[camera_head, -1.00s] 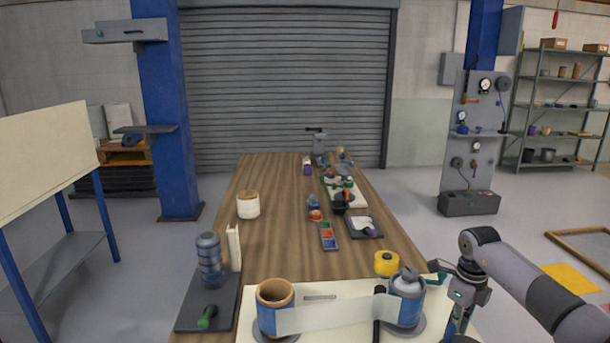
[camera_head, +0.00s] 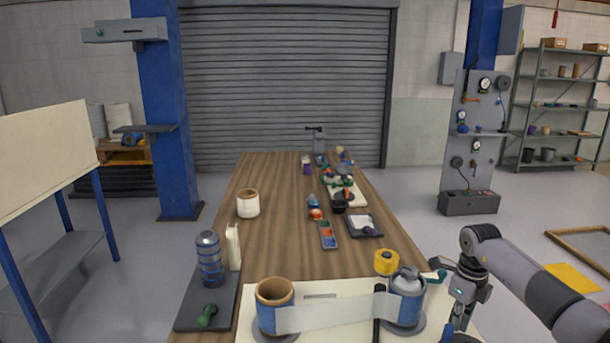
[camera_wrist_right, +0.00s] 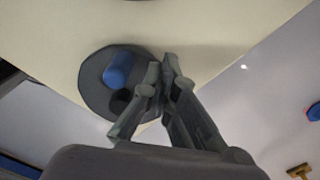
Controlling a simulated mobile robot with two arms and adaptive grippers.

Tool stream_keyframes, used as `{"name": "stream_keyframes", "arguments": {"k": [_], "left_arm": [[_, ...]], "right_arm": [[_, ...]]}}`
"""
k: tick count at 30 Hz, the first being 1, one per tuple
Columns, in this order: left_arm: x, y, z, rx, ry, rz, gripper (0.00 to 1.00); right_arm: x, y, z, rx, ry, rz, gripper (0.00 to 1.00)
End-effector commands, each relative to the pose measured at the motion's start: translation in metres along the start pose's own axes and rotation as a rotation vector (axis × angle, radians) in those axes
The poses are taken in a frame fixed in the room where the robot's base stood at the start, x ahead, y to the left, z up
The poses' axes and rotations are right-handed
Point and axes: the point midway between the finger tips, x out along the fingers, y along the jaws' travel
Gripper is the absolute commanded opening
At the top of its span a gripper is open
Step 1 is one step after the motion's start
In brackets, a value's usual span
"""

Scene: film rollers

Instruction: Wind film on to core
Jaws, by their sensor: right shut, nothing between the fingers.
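A brown-cored roll with a blue outer wrap (camera_head: 275,293) stands upright on a round grey base at the left of the pale board. A translucent film strip (camera_head: 335,314) spans from it to a grey-topped blue roller (camera_head: 408,284) on a round base (camera_head: 406,325) at the right. My right gripper (camera_head: 458,322) hangs just right of this roller, apart from it. In the right wrist view my right gripper (camera_wrist_right: 170,64) is shut and empty beside a dark disc (camera_wrist_right: 95,75) with a blue cylinder (camera_wrist_right: 118,70) on it. My left gripper is not in view.
A yellow roll (camera_head: 387,262) sits behind the right roller. A dark tray at the left holds a ringed blue cylinder (camera_head: 209,260) and a green-handled tool (camera_head: 207,316).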

Motion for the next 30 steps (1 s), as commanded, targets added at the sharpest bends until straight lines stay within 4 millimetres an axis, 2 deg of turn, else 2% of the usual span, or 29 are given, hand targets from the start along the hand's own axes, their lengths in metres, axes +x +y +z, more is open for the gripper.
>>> {"name": "stream_keyframes", "arguments": {"k": [24, 30], "left_arm": [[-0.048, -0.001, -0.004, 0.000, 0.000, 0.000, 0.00], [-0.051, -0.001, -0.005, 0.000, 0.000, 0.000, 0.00]], "right_arm": [[-0.065, 0.000, 0.000, 0.001, -0.001, -0.001, 0.00], [-0.071, 0.000, 0.000, 0.001, 0.000, -0.001, 0.00]]}}
